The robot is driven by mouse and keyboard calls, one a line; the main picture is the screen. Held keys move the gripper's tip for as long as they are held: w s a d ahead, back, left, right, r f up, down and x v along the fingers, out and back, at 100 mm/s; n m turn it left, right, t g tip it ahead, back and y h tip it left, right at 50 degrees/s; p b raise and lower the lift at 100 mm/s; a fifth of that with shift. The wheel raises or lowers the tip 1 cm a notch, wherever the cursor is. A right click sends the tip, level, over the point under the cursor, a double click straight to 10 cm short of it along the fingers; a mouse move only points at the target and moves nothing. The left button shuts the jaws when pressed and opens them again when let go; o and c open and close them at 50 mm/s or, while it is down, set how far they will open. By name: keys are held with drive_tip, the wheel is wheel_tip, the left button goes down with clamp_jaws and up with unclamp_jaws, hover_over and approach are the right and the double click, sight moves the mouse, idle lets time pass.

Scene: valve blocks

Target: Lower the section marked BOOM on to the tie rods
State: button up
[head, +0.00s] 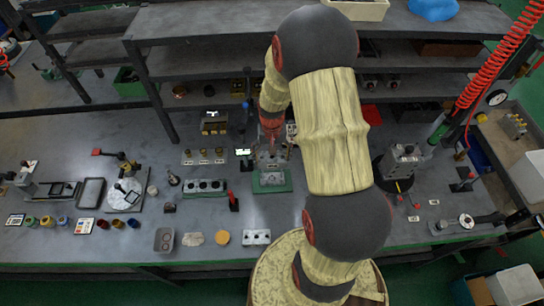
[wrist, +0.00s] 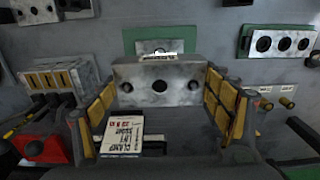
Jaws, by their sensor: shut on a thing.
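My gripper (head: 271,142) reaches down over the middle of the bench. In the wrist view its yellow-padded fingers (wrist: 160,92) are shut on a grey steel block (wrist: 142,72) with a larger centre hole and smaller holes beside it. I take this block for the section; no BOOM marking is readable on it. A green base (head: 271,186) with a grey face lies just below and in front of the gripper in the head view. A green plate (wrist: 131,46) shows beyond the block in the wrist view. I cannot make out the tie rods or whether the block touches anything.
A drilled steel block (head: 205,187) sits left of the green base, and a red-handled tool (head: 233,202) stands between them. Another block (head: 256,237) lies at the front edge. A dark round stand (head: 393,172) is at right. Shelves rise behind.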

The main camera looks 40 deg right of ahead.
drive_tip(key=shift+f+b, duration=0.7)
drive_tip(key=shift+f, duration=0.35)
